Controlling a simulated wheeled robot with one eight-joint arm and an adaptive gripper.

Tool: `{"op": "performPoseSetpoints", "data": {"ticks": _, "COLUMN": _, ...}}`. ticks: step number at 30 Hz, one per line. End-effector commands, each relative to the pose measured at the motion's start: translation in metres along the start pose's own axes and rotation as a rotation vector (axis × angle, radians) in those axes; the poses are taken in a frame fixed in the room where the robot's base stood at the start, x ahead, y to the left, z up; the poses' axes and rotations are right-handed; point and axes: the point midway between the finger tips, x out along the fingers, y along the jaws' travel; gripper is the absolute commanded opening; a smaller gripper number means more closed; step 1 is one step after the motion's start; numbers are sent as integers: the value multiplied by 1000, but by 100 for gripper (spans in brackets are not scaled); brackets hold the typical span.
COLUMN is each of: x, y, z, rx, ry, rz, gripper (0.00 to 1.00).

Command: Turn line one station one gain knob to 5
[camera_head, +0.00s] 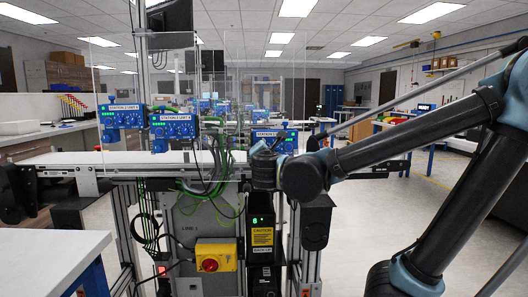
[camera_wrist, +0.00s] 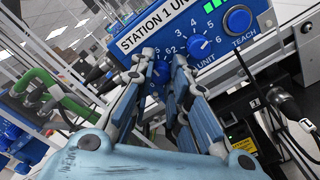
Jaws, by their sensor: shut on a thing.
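The blue station 1 box (camera_wrist: 262,40) fills the upper right of the wrist view, tilted in the picture, with a white "STATION 1" label (camera_wrist: 155,25). A blue knob (camera_wrist: 160,73) with a numbered scale beside it sits between my gripper's fingertips (camera_wrist: 163,62). My gripper is shut on this knob; the fingers hide most of it, so its pointer and setting cannot be read. In the head view, the station 1 box (camera_head: 291,141) is partly behind my arm.
Other station boxes (camera_head: 173,125) stand to the left above the white conveyor belt (camera_head: 120,158). A yellow box with a red knob (camera_head: 215,256) is below. Green cables (camera_wrist: 45,85) hang left of the gripper, and a black cable connector (camera_wrist: 283,105) is at right.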

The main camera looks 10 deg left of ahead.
Motion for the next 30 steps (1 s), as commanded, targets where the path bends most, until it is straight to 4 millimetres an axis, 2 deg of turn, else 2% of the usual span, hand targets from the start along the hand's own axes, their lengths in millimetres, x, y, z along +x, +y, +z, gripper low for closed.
{"op": "performPoseSetpoints", "data": {"ticks": 5, "x": -1, "y": -2, "z": 0, "rx": 1, "ry": 1, "rz": -3, "gripper": 0}}
{"op": "performPoseSetpoints", "data": {"ticks": 6, "x": -1, "y": -2, "z": 0, "rx": 1, "ry": 1, "rz": -3, "gripper": 25}}
{"op": "performPoseSetpoints", "data": {"ticks": 8, "x": -1, "y": -2, "z": 0, "rx": 1, "ry": 1, "rz": -3, "gripper": 38}}
{"op": "performPoseSetpoints", "data": {"ticks": 20, "x": -2, "y": -1, "z": 0, "rx": -1, "ry": 1, "rz": 0, "gripper": 38}}
{"op": "performPoseSetpoints", "data": {"ticks": 30, "x": -33, "y": 0, "z": -1, "rx": -1, "ry": 4, "rz": 2, "gripper": 38}}
